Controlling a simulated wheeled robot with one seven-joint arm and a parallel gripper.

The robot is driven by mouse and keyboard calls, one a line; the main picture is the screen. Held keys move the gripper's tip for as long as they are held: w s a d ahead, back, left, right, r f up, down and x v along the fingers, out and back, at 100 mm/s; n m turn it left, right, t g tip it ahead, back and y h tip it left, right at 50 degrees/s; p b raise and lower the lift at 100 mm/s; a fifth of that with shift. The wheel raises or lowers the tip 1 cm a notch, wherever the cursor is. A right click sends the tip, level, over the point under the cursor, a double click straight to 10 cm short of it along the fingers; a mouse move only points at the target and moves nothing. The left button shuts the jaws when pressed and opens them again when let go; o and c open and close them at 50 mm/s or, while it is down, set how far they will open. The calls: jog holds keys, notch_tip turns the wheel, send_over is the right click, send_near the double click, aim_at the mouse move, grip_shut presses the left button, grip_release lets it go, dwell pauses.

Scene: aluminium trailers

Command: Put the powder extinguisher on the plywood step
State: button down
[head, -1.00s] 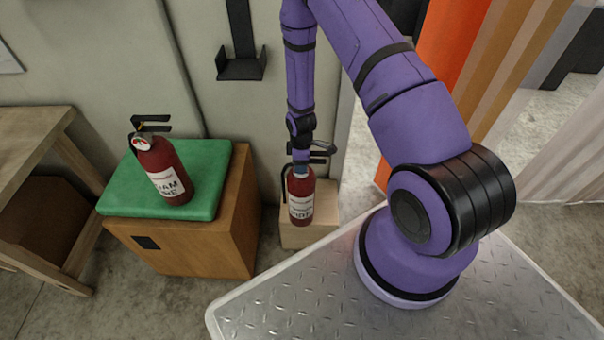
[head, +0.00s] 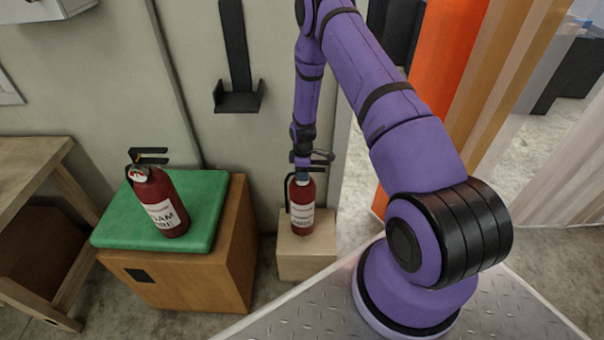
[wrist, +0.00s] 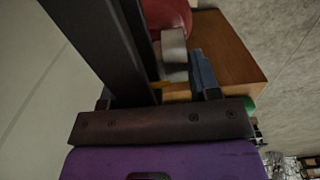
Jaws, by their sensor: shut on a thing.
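A red extinguisher with a white label (head: 302,216) stands upright over the pale plywood step (head: 305,267) by the wall in the head view. Its label is too small to read surely. My gripper (head: 302,174) comes down from above and is shut on its top. Whether its base touches the step or hovers just above, I cannot tell. In the wrist view my gripper (wrist: 188,72) shows a grey and a blue finger part, with the red body (wrist: 168,16) beyond. A second red extinguisher (head: 160,203), its label partly reading "AM", leans on a green pad.
The green pad (head: 205,205) tops a wooden cabinet (head: 185,280) left of the step. An empty black bracket (head: 238,98) hangs on the wall above. A wooden table (head: 30,165) stands at far left. An orange panel (head: 445,60) rises on the right.

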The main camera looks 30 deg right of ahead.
aim_at(303, 194)
jog(key=shift+w+d+r, duration=0.1)
jog(key=shift+w+d, duration=0.25)
jog(key=shift+w, duration=0.1)
jog(key=shift+f, duration=1.9)
jog(key=shift+c, duration=1.7)
grip_release()
jog(key=shift+s+a, duration=0.1)
jog(key=shift+s, duration=0.05)
